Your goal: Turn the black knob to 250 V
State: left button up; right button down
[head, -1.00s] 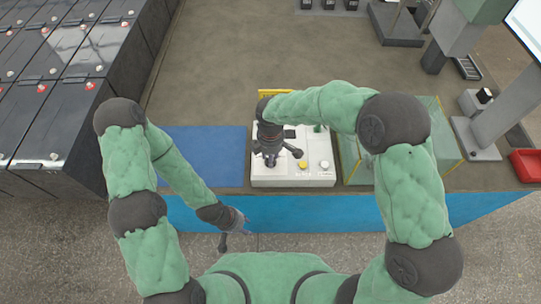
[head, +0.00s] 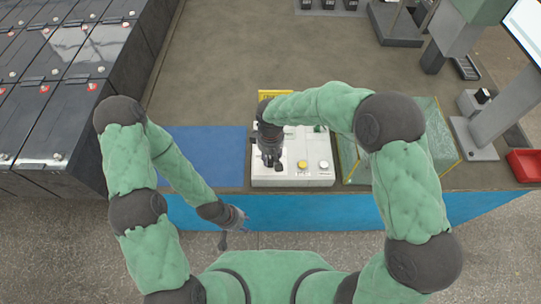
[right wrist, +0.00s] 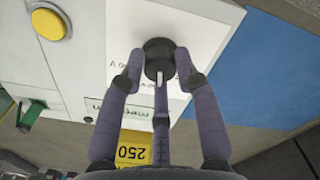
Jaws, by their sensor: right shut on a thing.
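The black knob (right wrist: 159,55) is on the white panel (right wrist: 90,30) in the right wrist view; a white mark shows on its lower edge in that view. My right gripper (right wrist: 158,72) is around the knob, with fingers on both sides, shut on it. In the head view my right gripper (head: 270,158) points down over the left part of the white panel (head: 290,180) and hides the knob. A yellow label reading 250 (right wrist: 132,150) appears upside down, partly behind the fingers. My left gripper (head: 236,226) hangs empty before the table's front edge, its fingers apart.
A yellow button (head: 303,164) and a white button (head: 324,164) are right of my right gripper. A green lever (right wrist: 30,115) shows in the wrist view.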

aim_at(271, 159)
jog(key=shift+m, duration=1.2)
jog(key=c, duration=0.9)
grip_release()
notch_tip(271, 159, up, 12)
jog(key=shift+f, duration=0.1)
